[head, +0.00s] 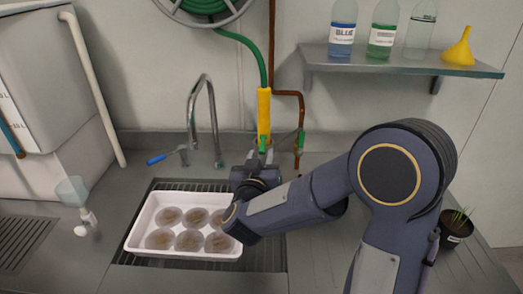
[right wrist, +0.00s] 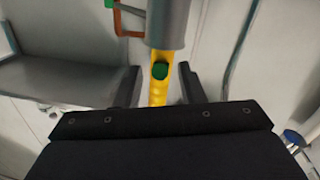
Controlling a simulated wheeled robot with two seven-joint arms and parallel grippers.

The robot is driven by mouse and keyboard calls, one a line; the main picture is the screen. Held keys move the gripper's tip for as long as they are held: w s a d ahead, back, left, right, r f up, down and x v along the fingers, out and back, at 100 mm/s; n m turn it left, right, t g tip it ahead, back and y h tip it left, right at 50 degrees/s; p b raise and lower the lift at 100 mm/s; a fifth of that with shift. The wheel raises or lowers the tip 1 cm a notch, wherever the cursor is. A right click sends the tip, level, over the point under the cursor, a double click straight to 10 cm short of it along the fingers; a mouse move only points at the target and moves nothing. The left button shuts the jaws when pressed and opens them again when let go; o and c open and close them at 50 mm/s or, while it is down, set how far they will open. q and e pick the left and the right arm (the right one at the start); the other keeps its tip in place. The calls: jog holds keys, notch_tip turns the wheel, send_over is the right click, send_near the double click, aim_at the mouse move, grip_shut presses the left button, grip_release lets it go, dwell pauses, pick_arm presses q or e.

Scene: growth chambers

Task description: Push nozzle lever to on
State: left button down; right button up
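A yellow hose nozzle (head: 264,112) hangs from a green hose above the back of the sink. A small green lever (head: 263,144) sits low on it. In the right wrist view the green lever (right wrist: 160,70) shows on the yellow nozzle (right wrist: 157,93), below a grey cylindrical part. My right gripper (head: 272,148) is at the nozzle's lower end. Its two fingers (right wrist: 160,84) stand apart on either side of the nozzle, with visible gaps, so it is open and holds nothing. I cannot tell which position the lever is in. My left gripper is not in view.
A white tray (head: 133,243) of round dishes sits over the sink, below my right forearm. A faucet (head: 212,110) stands left of the nozzle. A copper pipe (head: 301,110) with a green handle is just right. A shelf (head: 400,64) with bottles and a funnel (head: 459,50) is upper right.

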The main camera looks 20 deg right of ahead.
jog(key=shift+x, duration=1.2)
jog(key=shift+c, duration=0.3)
grip_shut()
jog(key=f+t+b, duration=0.1)
jog(key=b, duration=0.3)
jog(key=shift+f+h, duration=0.1)
jog(key=shift+h, duration=0.3)
jog(key=shift+b, duration=0.3)
jog(key=shift+r, duration=0.3)
jog(key=shift+o, duration=0.3)
grip_release()
jog(key=shift+w, duration=0.1)
